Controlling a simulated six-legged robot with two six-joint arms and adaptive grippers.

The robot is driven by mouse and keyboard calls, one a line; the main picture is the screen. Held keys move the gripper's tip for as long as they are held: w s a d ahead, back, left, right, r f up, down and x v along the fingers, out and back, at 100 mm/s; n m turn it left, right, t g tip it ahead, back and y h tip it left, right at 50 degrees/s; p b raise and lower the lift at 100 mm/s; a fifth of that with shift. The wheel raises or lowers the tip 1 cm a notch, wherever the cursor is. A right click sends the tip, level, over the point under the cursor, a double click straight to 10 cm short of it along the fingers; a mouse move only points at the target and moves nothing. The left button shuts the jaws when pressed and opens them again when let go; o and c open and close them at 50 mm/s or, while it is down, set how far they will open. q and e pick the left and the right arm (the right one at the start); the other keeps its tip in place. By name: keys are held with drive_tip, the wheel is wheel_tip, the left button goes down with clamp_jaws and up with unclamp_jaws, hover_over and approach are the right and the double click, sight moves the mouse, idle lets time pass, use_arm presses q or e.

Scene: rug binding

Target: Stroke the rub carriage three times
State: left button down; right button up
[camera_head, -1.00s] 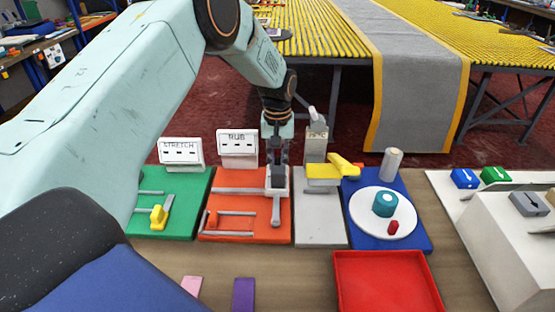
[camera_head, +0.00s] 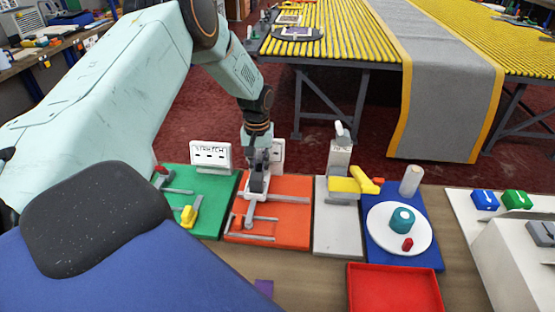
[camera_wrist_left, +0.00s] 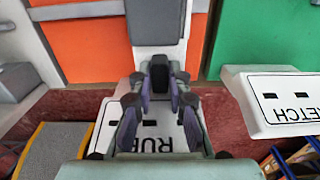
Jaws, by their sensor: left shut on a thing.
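The rub station is an orange board (camera_head: 290,222) with grey rails (camera_head: 285,199) on it. The rub carriage (camera_head: 253,207) is a pale grey piece lying across the rails, left of the board's middle. My left gripper (camera_head: 259,178) comes down from above and is shut on the carriage's upright handle. In the left wrist view the gripper (camera_wrist_left: 160,85) closes around a dark part of the carriage (camera_wrist_left: 155,25), with the orange board behind it. The RUB sign (camera_wrist_left: 150,132) shows between and below the fingers; the arm hides most of it in the head view. My right gripper is not in view.
The green stretch board (camera_head: 205,222) with its sign (camera_head: 210,155) is close on the left. A grey board (camera_head: 335,235) with a yellow lever (camera_head: 345,185) is on the right, then a blue board (camera_head: 425,250) with a white disc. A red tray (camera_head: 393,290) is in front.

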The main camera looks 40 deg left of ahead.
use_arm(q)
drive_tip(key=shift+s+a, duration=0.25)
drive_tip(key=shift+a, duration=0.3)
drive_tip(key=c, duration=1.7)
unclamp_jaws()
drive_tip(key=o, duration=0.4)
drive_tip(key=shift+s+a, duration=0.15)
drive_tip(key=shift+s, duration=0.1)
drive_tip(key=shift+w, duration=0.1)
drive_tip(key=shift+w+d, duration=0.1)
drive_tip(key=shift+d, duration=0.1)
